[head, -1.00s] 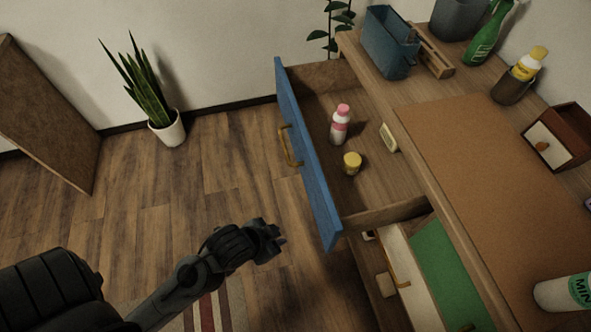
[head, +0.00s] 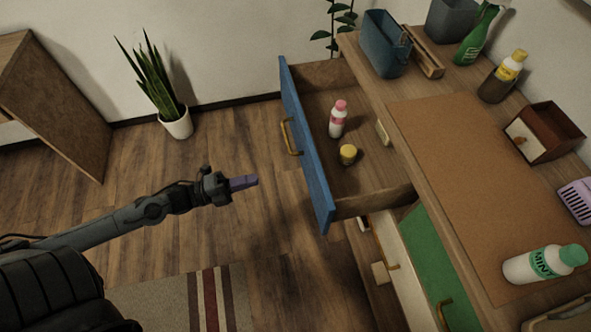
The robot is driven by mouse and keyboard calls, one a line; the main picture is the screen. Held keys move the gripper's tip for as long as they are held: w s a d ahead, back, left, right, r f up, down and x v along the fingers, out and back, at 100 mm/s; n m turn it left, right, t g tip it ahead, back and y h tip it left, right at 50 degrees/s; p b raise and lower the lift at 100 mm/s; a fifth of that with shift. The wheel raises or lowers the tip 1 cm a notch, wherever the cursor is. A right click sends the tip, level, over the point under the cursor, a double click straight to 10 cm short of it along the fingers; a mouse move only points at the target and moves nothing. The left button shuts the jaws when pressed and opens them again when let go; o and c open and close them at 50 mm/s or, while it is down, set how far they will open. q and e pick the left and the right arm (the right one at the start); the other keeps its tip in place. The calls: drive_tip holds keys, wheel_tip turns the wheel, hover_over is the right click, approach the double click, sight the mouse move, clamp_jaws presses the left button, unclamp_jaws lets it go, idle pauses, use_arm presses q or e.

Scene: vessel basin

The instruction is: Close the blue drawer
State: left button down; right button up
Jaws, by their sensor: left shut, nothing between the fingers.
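The blue drawer (head: 309,160) is pulled well out from the left side of the wooden desk. Its blue front faces left and carries a brass handle (head: 289,137). Inside it are a white bottle with a pink cap (head: 338,119), a small yellow-capped jar (head: 347,154) and a pale box (head: 382,132) partly hidden by the desktop. My left gripper (head: 246,182), with purple fingers, is shut and empty. It is to the left of the drawer front, apart from it. My right gripper is not in view.
The desktop (head: 470,190) holds a mint bottle (head: 545,264), a small brown drawer box (head: 543,132), a spray bottle (head: 477,36) and bins. Lower drawers, one white-fronted (head: 397,262), also stand out.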

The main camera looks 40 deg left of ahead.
use_arm(q)
drive_tip(key=b, duration=0.4)
approach(307, 167)
drive_tip(key=shift+m+g, duration=0.3)
drive_tip(key=shift+g, duration=0.1)
drive_tip(key=x, duration=0.6)
drive_tip(key=shift+w+d+r, duration=0.15)
drive_tip(key=shift+w+r, duration=0.1)
drive_tip(key=shift+w+d, duration=0.1)
drive_tip(key=shift+w, duration=0.15)
